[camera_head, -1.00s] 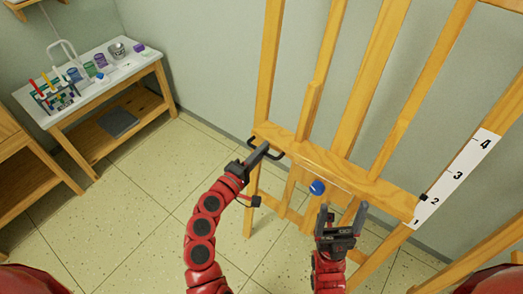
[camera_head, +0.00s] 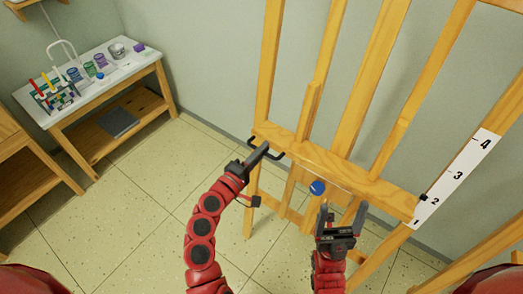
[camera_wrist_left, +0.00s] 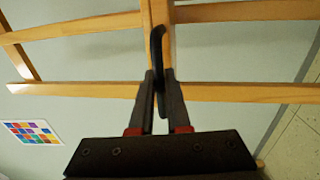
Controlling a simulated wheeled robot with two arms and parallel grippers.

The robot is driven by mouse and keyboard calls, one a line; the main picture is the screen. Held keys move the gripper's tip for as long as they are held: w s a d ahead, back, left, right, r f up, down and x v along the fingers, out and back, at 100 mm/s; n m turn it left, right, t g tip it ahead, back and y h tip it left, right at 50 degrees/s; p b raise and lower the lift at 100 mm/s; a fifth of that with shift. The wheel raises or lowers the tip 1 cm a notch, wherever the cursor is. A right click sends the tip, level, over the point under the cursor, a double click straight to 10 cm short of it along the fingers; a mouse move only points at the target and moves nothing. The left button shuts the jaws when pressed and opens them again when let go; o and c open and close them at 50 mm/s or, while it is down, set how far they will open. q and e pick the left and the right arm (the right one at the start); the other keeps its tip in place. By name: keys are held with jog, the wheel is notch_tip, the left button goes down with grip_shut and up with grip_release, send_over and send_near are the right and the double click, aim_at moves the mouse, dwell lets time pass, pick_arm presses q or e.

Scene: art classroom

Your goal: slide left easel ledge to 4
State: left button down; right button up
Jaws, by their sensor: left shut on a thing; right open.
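The wooden easel ledge (camera_head: 350,177) runs across the easel, tilted in the head view. A black handle (camera_head: 279,157) is at its left end. My left gripper (camera_head: 262,148) is shut on this handle; the left wrist view shows the black handle (camera_wrist_left: 157,45) between the fingers. A blue knob (camera_head: 317,187) sits at the ledge's middle. My right gripper (camera_head: 343,210) is open and empty, just below and right of the knob. A white scale (camera_head: 458,178) marked 1 to 4 is on the right upright. The black pointer (camera_head: 423,197) at the ledge's right end is near 2.
A white-topped side table (camera_head: 140,68) with jars, a faucet and brushes stands at the left. A wooden cabinet (camera_head: 22,165) is at the left edge. The tiled floor (camera_head: 130,220) left of my left arm is clear. The left wrist view shows a color chart (camera_wrist_left: 32,132) on the wall.

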dwell(0.3)
pick_arm(q)
notch_tip(320, 180, up, 20)
jog(key=w+d+p, duration=0.2)
jog(key=w+p, duration=0.1)
jog(key=p, duration=1)
jog(key=shift+r, duration=0.35)
jog(key=c, duration=1.1)
grip_release()
jog(key=shift+c, duration=0.2)
jog(key=shift+o, duration=1.3)
jog(key=shift+f, duration=0.2)
